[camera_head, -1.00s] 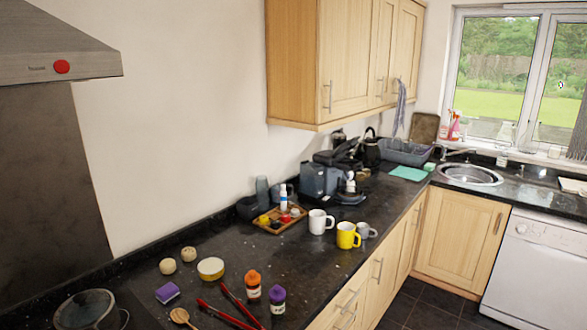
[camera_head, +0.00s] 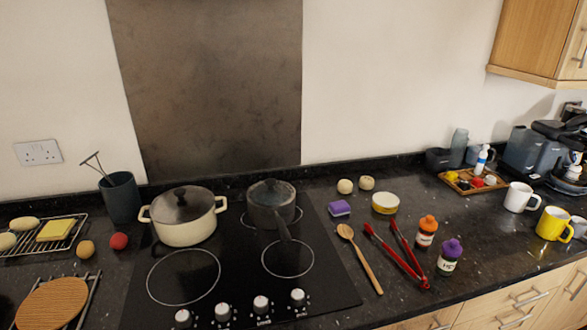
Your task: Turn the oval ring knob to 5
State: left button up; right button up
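A black glass hob (camera_head: 225,262) lies in the counter with several silver knobs in a row along its front edge: a far-left knob (camera_head: 183,318), a second knob (camera_head: 223,311), a third knob (camera_head: 261,304) and a far-right knob (camera_head: 298,297). The markings around them are too small to read, so I cannot tell which knob belongs to the oval ring or where each points. A bare front-left ring (camera_head: 148,277) and a smaller bare front-right ring (camera_head: 311,263) show on the glass. Neither of my grippers is in view.
A lidded cream pot (camera_head: 186,222) and a dark saucepan (camera_head: 271,207) stand on the back rings; the saucepan's handle points forward. Right of the hob lie a wooden spoon (camera_head: 362,262) and red tongs (camera_head: 400,260). A wooden trivet (camera_head: 52,303) lies on a rack at left.

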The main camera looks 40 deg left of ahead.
aim_at(297, 296)
jog(key=u, duration=1.55)
